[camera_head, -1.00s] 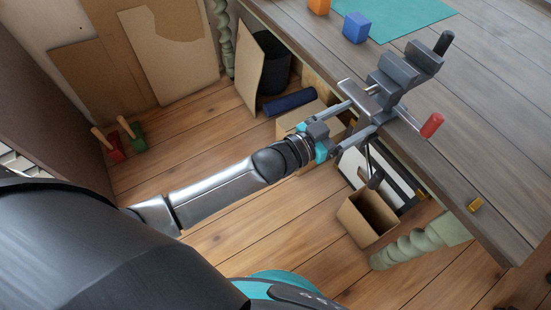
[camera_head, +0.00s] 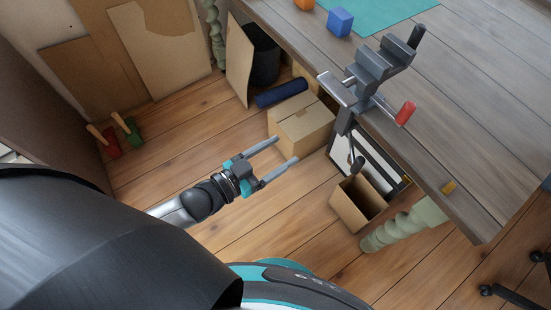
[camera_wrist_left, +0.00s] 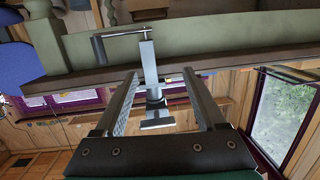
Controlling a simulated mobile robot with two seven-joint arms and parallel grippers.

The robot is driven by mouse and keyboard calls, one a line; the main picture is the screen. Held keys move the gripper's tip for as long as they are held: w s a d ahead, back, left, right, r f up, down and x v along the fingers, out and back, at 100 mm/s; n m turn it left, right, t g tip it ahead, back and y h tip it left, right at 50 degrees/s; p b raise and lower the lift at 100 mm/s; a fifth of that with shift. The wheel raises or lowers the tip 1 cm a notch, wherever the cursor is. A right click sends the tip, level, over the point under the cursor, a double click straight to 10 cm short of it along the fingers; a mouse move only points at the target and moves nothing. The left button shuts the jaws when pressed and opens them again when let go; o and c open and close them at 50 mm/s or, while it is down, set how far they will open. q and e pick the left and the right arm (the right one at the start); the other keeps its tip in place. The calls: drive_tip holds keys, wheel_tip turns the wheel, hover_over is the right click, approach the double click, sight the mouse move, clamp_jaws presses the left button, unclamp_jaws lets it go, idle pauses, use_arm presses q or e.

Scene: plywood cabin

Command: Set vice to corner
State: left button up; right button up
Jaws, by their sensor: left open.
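The grey vice (camera_head: 372,76) sits at the workbench's near edge, with its clamp screw hanging below the bench top (camera_head: 455,100). The bench's near corner (camera_head: 478,236) is lower right of the vice. My left gripper (camera_head: 287,150) is open and empty, apart from the vice, over the floor to its lower left. In the left wrist view the vice (camera_wrist_left: 149,70) shows beyond and between the open fingers (camera_wrist_left: 160,77), apparently inverted, with its clamp handle at the top. My right gripper is not in view.
A blue cube (camera_head: 340,21), an orange block (camera_head: 304,4) and a teal mat (camera_head: 385,12) lie at the back of the bench. Cardboard boxes (camera_head: 300,128) stand beneath. The edge between vice and corner is mostly clear.

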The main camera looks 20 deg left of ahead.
use_arm(q)
drive_tip(key=shift+a+f+n+y, duration=0.1)
drive_tip(key=shift+a+f+y, duration=0.1)
drive_tip(key=shift+f, duration=0.4)
drive_tip(key=shift+a+f+n+y, duration=0.1)
drive_tip(key=shift+a+f+y, duration=0.15)
drive_tip(key=shift+f, duration=0.4)
drive_tip(key=shift+a+f+n+y, duration=0.1)
drive_tip(key=shift+a+f+y, duration=0.1)
drive_tip(key=shift+f, duration=0.4)
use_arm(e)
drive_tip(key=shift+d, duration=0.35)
